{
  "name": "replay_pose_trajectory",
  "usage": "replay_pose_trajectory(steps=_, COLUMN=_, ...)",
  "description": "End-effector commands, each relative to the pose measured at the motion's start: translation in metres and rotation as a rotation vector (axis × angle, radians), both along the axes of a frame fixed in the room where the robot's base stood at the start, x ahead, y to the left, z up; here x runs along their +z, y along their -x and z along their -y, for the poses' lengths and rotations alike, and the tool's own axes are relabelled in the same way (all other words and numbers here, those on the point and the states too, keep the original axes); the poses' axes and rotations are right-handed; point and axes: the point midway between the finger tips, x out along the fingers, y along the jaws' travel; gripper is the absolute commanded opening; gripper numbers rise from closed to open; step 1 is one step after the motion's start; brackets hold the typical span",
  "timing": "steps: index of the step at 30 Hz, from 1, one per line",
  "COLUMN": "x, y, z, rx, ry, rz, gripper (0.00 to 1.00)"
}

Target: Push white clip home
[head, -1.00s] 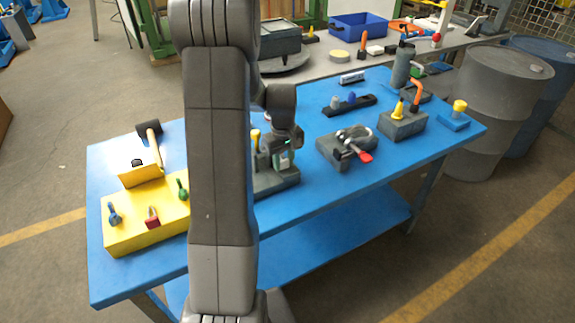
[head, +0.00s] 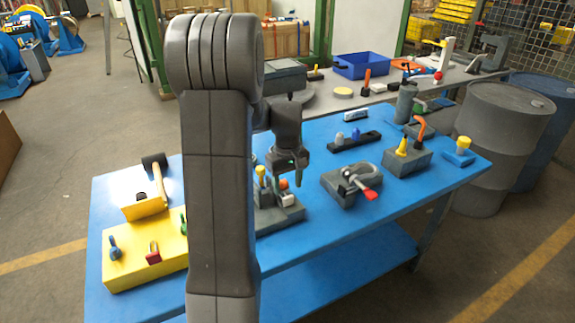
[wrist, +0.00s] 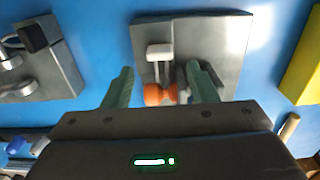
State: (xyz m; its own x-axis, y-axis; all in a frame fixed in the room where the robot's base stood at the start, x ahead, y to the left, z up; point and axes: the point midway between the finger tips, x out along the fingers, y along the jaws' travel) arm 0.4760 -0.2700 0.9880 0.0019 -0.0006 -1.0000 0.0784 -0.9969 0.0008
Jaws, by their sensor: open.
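The white clip (head: 287,200) is on a grey block (head: 275,222), beside an orange piece (head: 284,184). In the wrist view the white clip (wrist: 160,52) lies on the grey block (wrist: 222,38), and the orange piece (wrist: 157,95) is nearer to me. How far the clip is seated cannot be told. My gripper (head: 299,183) is above the block in the head view. In the wrist view my gripper (wrist: 158,69) is open and empty, its fingers to either side of the clip and orange piece. My arm hides part of the block in the head view.
A grey clamp fixture with a red handle (head: 369,193) stands right of the block. A yellow box (head: 150,262) with coloured handles and a mallet (head: 159,185) are at left. A dark rack (head: 354,142) lies behind. Blue table surface (head: 315,225) is clear in front.

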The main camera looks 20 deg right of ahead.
Motion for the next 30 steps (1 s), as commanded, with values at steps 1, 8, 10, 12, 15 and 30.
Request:
replay_pose_trajectory(steps=1, x=0.013, y=-0.001, z=0.0, rx=0.0, ry=0.003, rz=0.006, gripper=0.53)
replay_pose_trajectory(steps=8, x=0.061, y=-0.001, z=0.0, rx=0.0, ry=0.002, rz=0.004, gripper=0.53)
replay_pose_trajectory(steps=10, x=0.071, y=-0.001, z=0.0, rx=0.0, ry=0.002, rz=0.004, gripper=0.53)
replay_pose_trajectory(steps=12, x=0.078, y=-0.001, z=0.0, rx=0.0, ry=0.001, rz=0.003, gripper=0.53)
replay_pose_trajectory(steps=15, x=0.084, y=0.0, z=0.0, rx=0.0, ry=0.0, rz=0.001, gripper=0.53)
replay_pose_trajectory(steps=30, x=0.086, y=0.0, z=0.0, rx=0.0, ry=0.0, rz=0.001, gripper=0.53)
